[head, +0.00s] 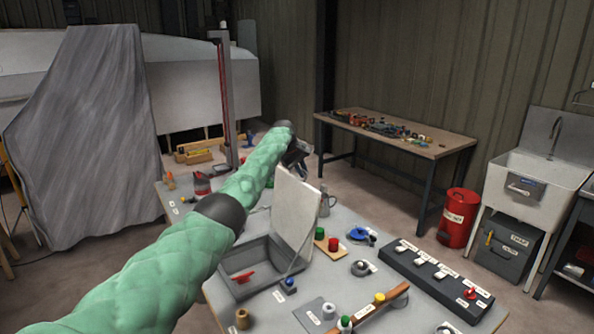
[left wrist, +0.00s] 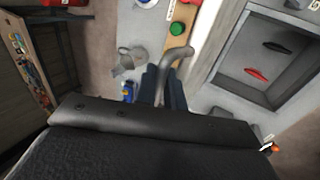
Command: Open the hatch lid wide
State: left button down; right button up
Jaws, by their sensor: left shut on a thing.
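The hatch lid (head: 295,212) is a pale panel standing steeply raised from the grey hatch box (head: 232,288) on the bench. In the left wrist view the lid (left wrist: 212,38) shows nearly edge-on, with the open hatch box (left wrist: 222,82) to its right. A curved grey handle (left wrist: 180,58) sticks out from the lid. My left gripper (left wrist: 165,82) is shut on this handle; in the head view it shows near the lid's top edge (head: 298,162), partly hidden. A red thing and a dark thing lie inside the box. My right gripper is not in view.
A grey jug (head: 325,204) and a board with green and red knobs (head: 327,243) stand just right of the lid. A switch panel (head: 435,282) is farther right. A blue valve (head: 358,235) and several small fittings lie on the bench (head: 345,279).

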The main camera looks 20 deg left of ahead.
pick_arm(q)
jog(key=shift+w+d+f, duration=0.3)
jog(key=shift+w+d, duration=0.1)
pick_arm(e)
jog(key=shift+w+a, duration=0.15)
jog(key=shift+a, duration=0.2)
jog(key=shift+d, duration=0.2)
